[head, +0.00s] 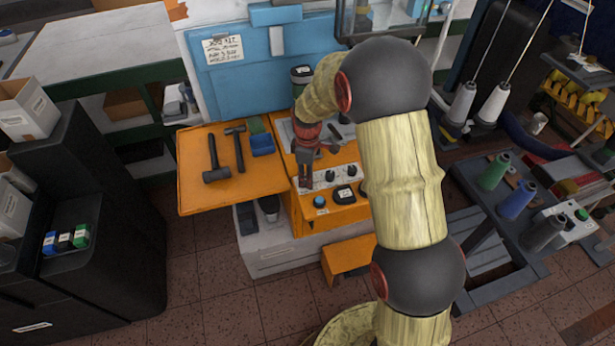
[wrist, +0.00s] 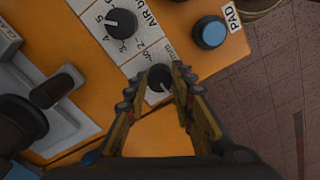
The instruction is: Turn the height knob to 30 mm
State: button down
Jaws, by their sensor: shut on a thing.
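The height knob (wrist: 159,79) is a small black knob on a white scale strip marked in mm, on the orange machine. My gripper (wrist: 165,72) has its two fingers around this knob, one on each side, shut on it. A "40" and part of "mm" show beside the knob; the fingers cover much of the dial, and I cannot read the pointer's setting. In the head view my gripper (head: 305,183) reaches down to the left end of the panel strip and hides the height knob.
A black air knob (wrist: 121,22) with numbers sits close by on the same panel (head: 344,209). A blue pad button (wrist: 210,32) is to the right in the wrist view. Hammers (head: 214,160) lie on the orange side table (head: 265,181). A dark lever (wrist: 55,90) stands left in the wrist view.

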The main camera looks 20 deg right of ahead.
jog(key=m+p, duration=0.2)
jog(key=m, duration=0.1)
jog(key=shift+r+m, duration=0.15)
jog(key=shift+m, duration=0.25)
jog(key=m+p, duration=0.2)
jog(key=m, duration=0.2)
jog(key=shift+m, duration=0.3)
jog(key=m+p, duration=0.1)
jog(key=m, duration=0.3)
jog(key=shift+p, duration=0.3)
jog(key=m+p, duration=0.1)
jog(key=m, duration=0.4)
jog(key=shift+m, duration=0.3)
jog(key=c, duration=1.6)
grip_release()
jog(key=shift+a, duration=0.1)
jog(key=shift+c, duration=0.2)
jog(key=shift+o, duration=0.7)
